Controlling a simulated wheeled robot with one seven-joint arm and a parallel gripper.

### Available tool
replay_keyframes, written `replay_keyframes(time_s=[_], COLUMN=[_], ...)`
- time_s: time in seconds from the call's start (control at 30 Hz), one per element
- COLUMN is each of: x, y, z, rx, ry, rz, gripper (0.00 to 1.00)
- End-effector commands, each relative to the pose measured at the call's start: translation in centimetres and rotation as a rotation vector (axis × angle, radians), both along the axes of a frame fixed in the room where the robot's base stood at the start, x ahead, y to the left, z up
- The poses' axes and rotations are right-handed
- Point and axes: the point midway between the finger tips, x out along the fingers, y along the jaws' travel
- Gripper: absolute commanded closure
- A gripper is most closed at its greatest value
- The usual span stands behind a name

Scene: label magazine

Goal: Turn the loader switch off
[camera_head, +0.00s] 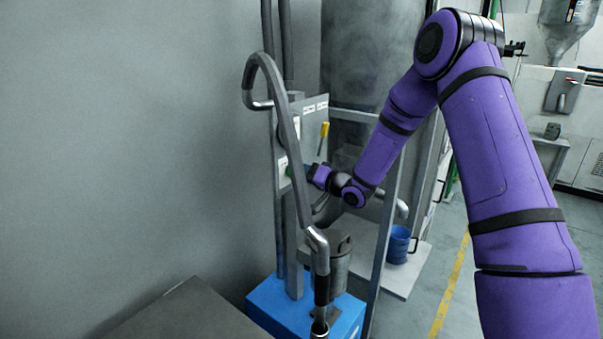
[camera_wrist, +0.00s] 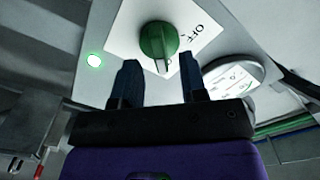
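The loader switch is a green rotary knob (camera_wrist: 157,40) on a white plate (camera_wrist: 118,32) in the wrist view. The word OFF is printed on the plate to the right of the knob, and the knob's pointer is turned down toward my gripper, away from that word. My gripper (camera_wrist: 160,72) is open, its two dark fingers spread on either side just below the knob. I cannot tell whether a finger touches it. In the head view my gripper (camera_head: 291,171) is at the lower part of the grey control panel (camera_head: 312,124), and the knob is mostly hidden there.
A lit green lamp (camera_wrist: 94,60) is left of the plate. A round gauge-like disc (camera_wrist: 232,78) is to the right. A yellow handle (camera_head: 323,138) sticks out on the panel's side. A bent grey pipe (camera_head: 287,125) passes in front of the panel. A blue bucket (camera_head: 398,245) stands lower right.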

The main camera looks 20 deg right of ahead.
Motion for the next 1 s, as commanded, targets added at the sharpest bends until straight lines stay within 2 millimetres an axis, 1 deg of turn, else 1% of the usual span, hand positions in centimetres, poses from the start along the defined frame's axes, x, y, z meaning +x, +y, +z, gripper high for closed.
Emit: replay_keyframes(time_s=[0.03, 0.2, 0.47, 0.57, 0.6, 0.63, 0.67, 1.0], x=[0.40, 1.07, 1.13, 1.12, 1.12, 1.12, 1.12, 1.10], y=[0.33, 0.81, 0.83, 0.83, 0.83, 0.83, 0.83, 0.82], z=[-0.01, -0.03, -0.02, -0.01, -0.01, -0.01, -0.01, -0.01], rx=[0.000, 0.000, 0.000, 0.000, 0.000, 0.000, 0.000, -0.024], ry=[-0.001, 0.001, 0.000, 0.000, 0.000, 0.000, 0.000, -0.016], rz=[0.001, 0.001, 0.000, 0.000, 0.000, 0.000, 0.000, -0.001], gripper=[0.61, 0.61, 0.61, 0.81, 0.91, 0.97, 1.00, 1.00])
